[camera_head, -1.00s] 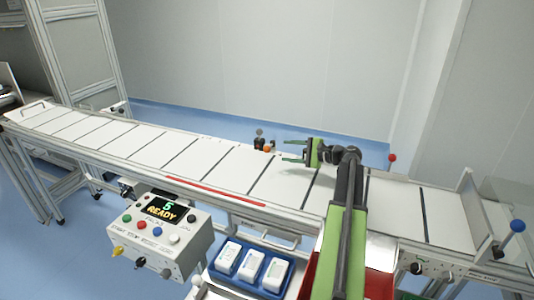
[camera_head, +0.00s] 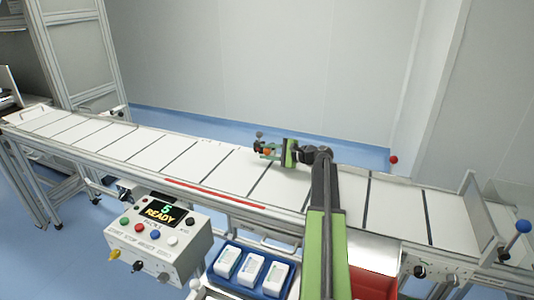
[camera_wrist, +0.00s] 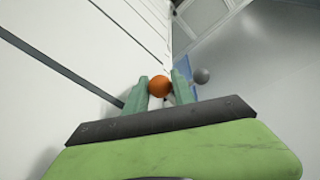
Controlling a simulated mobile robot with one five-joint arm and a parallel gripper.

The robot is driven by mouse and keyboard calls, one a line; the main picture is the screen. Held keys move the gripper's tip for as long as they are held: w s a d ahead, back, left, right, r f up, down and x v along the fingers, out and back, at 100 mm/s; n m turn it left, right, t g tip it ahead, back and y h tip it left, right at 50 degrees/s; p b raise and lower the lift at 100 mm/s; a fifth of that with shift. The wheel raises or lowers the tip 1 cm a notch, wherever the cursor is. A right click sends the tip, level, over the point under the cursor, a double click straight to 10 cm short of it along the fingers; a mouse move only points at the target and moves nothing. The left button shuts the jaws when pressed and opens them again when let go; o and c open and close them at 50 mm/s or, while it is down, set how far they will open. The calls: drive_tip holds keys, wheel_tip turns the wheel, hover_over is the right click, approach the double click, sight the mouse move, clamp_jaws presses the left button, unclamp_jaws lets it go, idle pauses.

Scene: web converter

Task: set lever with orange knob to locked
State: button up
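The orange knob (camera_wrist: 159,86) of the lever shows in the wrist view between the tips of my two green fingers. In the head view the orange knob (camera_head: 267,152) is small, at the far edge of the conveyor, by the fingertips. My gripper (camera_head: 268,151) reaches across the belt to it. In the wrist view my gripper (camera_wrist: 161,90) is open, with the left finger close to the knob and a gap on the right. I cannot tell whether either finger touches it. The lever's shaft is mostly hidden.
The conveyor belt (camera_head: 150,150) lies under my arm. A control box (camera_head: 157,232) reading READY and a blue tray (camera_head: 232,287) with white devices are at the near side. A red knob (camera_head: 393,160) stands farther right.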

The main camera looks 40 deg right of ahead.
clamp_jaws()
idle(1.0)
